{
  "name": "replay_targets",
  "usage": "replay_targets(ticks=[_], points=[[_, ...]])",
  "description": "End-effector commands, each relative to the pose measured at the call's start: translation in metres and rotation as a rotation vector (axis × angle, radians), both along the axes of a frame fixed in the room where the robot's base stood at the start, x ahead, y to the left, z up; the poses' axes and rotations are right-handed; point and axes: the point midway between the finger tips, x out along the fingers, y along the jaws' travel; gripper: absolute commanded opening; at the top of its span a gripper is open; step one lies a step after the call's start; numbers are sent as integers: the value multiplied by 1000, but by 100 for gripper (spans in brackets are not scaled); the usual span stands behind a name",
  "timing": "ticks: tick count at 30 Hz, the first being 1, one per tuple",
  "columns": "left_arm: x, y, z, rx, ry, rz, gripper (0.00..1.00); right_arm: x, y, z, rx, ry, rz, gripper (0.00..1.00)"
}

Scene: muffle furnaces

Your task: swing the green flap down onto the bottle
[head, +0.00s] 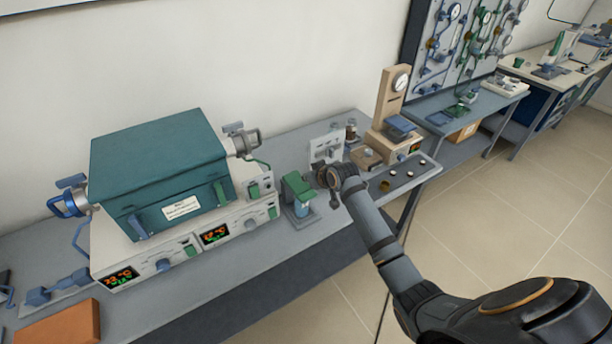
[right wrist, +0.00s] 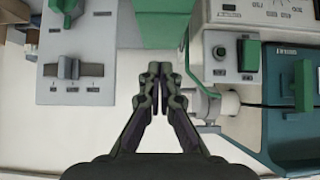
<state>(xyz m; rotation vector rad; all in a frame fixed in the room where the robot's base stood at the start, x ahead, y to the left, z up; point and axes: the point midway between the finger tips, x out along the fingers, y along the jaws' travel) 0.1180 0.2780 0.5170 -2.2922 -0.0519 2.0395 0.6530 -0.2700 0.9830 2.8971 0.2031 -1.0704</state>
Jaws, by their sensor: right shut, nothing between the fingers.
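The green flap (head: 297,184) is on a small stand on the bench, just right of the furnace unit. A small pale blue bottle (head: 302,209) shows low in that stand, partly hidden beneath the green part. My right gripper (head: 325,177) is shut and empty, close to the right of the green flap. In the right wrist view a green surface (right wrist: 165,22), likely the flap or its stand, lies just beyond the shut fingertips (right wrist: 160,72); I cannot tell whether they touch. The bottle does not show clearly there. My left gripper is not in view.
The teal furnace (head: 160,165) on its control unit stands to the left. A white panel with switches (head: 326,146) stands behind my gripper; a beige gauge stand (head: 392,100) is farther right. Bare bench (head: 270,250) shows in front of the stand.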

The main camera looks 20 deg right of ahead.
Motion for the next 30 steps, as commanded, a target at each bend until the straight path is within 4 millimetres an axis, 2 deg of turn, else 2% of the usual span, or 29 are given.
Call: replay_targets(ticks=[1, 4, 12, 21, 30], points=[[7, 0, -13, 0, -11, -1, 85, -6, -1, -16, 2, -37, 0, 0], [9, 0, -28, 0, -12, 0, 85, -12, -2, -27, 15, -126, 0, 0], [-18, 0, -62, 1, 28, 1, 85, -23, -3, -50, 45, -324, -1, 0], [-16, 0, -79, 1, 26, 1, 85, -26, -4, -62, 47, -351, 0, 0], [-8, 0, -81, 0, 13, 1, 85, -27, -4, -66, 47, -347, -1, 0]])
